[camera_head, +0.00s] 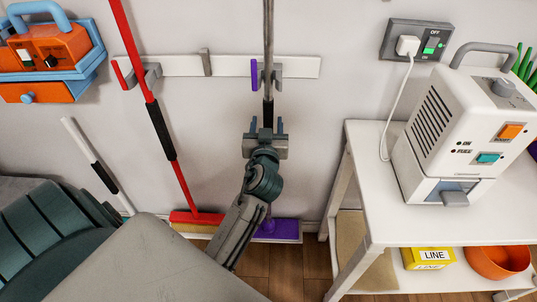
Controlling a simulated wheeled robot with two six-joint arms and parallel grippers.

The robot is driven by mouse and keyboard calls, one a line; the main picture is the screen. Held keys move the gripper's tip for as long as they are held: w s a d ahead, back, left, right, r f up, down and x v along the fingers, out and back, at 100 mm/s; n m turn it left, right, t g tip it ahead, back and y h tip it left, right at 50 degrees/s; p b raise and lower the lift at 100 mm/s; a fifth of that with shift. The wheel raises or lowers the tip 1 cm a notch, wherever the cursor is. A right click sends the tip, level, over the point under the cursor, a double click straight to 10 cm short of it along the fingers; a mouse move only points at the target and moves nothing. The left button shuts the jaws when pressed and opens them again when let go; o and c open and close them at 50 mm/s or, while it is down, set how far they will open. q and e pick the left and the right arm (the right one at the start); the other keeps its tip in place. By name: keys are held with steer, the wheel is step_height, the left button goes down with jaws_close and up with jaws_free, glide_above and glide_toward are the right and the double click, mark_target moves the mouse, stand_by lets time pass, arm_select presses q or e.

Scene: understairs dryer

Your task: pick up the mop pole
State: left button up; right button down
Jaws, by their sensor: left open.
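The mop pole (268,45) is a thin grey upright pole with a black grip (268,112). It stands in a wall holder with a purple clip (255,75), and a flat purple head (277,231) shows on the floor below. My left gripper (267,125) is open, its fingers pointing up the wall, one on each side of the pole's line just below or at the black grip. I cannot tell how deep the pole sits between them. My gripper and arm hide the lower pole. My right gripper is not in view.
A red broom (135,55) leans in the same white wall rail (300,67), left of the mop. A white pole (80,140) leans further left. A white table (370,160) with a white machine (450,130) stands at right. An orange-blue toolbox (45,50) is at upper left.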

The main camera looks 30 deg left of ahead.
arm_select(q)
steer(key=shift+w+a+r, duration=0.15)
steer(key=shift+w+a, duration=0.05)
steer(key=shift+w, duration=0.2)
steer(key=p+x, duration=0.1)
steer(key=x, duration=0.3)
steer(key=shift+w, duration=0.15)
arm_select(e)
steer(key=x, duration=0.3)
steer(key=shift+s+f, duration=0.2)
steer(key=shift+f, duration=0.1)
arm_select(q)
steer(key=shift+c, duration=0.4)
jaws_close()
